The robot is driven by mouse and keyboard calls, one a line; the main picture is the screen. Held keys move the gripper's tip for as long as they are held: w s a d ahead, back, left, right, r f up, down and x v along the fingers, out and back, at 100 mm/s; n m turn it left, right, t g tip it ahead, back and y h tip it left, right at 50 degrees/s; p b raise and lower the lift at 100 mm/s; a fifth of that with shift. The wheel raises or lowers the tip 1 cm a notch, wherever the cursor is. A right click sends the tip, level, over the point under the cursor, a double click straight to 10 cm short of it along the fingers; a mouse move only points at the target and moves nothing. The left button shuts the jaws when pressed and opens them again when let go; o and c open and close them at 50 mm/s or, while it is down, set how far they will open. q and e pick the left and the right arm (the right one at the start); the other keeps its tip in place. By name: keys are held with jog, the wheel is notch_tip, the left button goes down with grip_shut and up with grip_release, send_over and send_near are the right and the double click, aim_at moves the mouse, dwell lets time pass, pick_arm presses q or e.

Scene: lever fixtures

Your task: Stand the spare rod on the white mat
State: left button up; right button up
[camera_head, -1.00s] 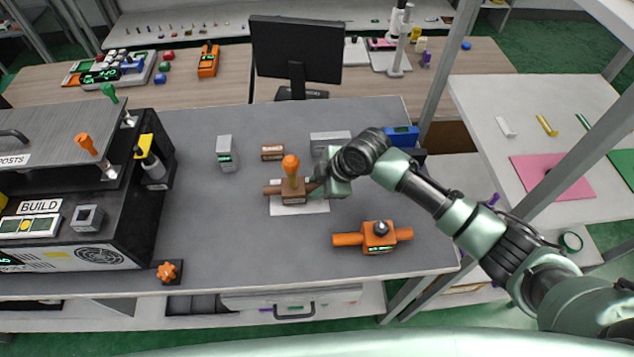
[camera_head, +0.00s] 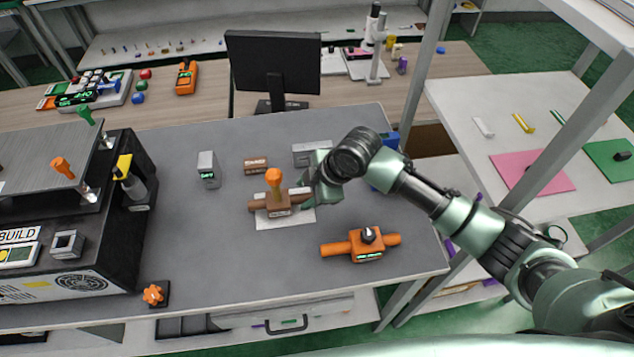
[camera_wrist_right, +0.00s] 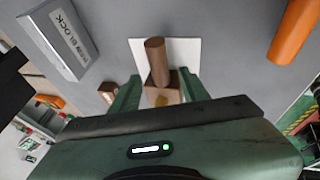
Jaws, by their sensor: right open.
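A brown block with a brown rod lying level through it (camera_head: 278,203) rests on the white mat (camera_head: 298,218). An orange knob (camera_head: 274,181) stands up from the block. I take this brown piece for the spare rod, though its label is too small to read. My right gripper (camera_head: 308,197) is at the piece's right end. Its fingers (camera_wrist_right: 160,90) are open, one on each side of the rod; contact is unclear. My left gripper is not in view.
An orange block with a rod and black knob (camera_head: 367,242) lies to the front right. A grey block (camera_head: 208,169), a small brown block (camera_head: 256,166) and another grey block (camera_head: 312,152) stand behind. A black machine (camera_head: 130,230) fills the left. The front middle is clear.

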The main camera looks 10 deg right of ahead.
jog(key=b+v, duration=0.1)
jog(key=v, duration=0.8)
jog(key=shift+f, duration=0.15)
